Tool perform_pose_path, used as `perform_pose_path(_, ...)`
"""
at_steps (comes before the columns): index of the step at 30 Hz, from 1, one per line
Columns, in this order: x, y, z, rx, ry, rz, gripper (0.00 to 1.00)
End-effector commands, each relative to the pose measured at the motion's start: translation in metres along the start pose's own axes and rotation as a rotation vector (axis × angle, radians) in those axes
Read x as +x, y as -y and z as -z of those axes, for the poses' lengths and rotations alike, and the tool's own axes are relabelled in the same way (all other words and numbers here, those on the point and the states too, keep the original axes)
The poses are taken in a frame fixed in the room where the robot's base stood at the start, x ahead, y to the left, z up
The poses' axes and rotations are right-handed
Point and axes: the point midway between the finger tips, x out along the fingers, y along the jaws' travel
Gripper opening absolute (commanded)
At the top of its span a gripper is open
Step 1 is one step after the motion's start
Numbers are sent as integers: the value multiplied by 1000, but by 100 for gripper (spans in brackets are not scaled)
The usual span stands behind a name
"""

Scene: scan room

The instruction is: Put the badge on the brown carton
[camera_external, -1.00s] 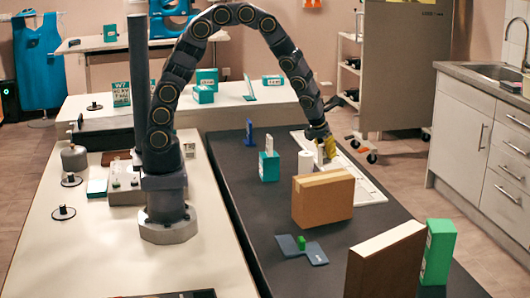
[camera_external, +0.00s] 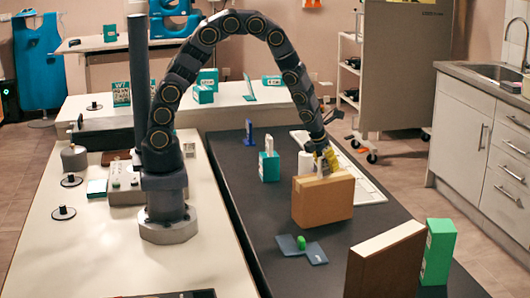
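A brown carton (camera_external: 322,203) stands on the dark table, with a strip of tape along its top. My gripper (camera_external: 327,162), with yellow fingers, points down just behind the carton's top edge, beside a white cylinder (camera_external: 305,163). The fingertips are small and partly hidden, so I cannot tell whether they are open or hold anything. I cannot clearly identify the badge. A small white upright piece (camera_external: 269,145) stands at a teal box (camera_external: 268,168) to the left.
A white keyboard-like panel (camera_external: 372,191) lies behind the carton. A blue folded piece with a green knob (camera_external: 302,243) lies in front. A larger brown box (camera_external: 385,268) and a green box (camera_external: 438,250) stand at the front right. A blue stand (camera_external: 249,133) is farther back.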

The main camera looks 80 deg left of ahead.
Motion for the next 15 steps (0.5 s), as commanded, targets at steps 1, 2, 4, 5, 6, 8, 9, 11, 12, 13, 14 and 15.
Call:
perform_pose_path(1,-1,0,0,0,1,1,34)
perform_pose_path(2,-2,0,-1,-1,1,2,34)
perform_pose_path(4,-8,1,-2,0,2,2,34)
perform_pose_path(5,-11,1,-2,0,2,2,34)
perform_pose_path(6,-16,1,-2,0,1,2,34)
perform_pose_path(8,-26,1,-2,-1,2,2,34)
perform_pose_path(9,-34,1,-2,-1,3,3,34)
perform_pose_path(11,-46,2,-2,0,4,6,34)
perform_pose_path(12,-54,2,-2,0,4,5,34)
perform_pose_path(13,-61,1,-2,0,5,5,34)
perform_pose_path(14,-67,2,-2,0,5,5,34)
perform_pose_path(15,-75,2,-2,0,5,7,34)
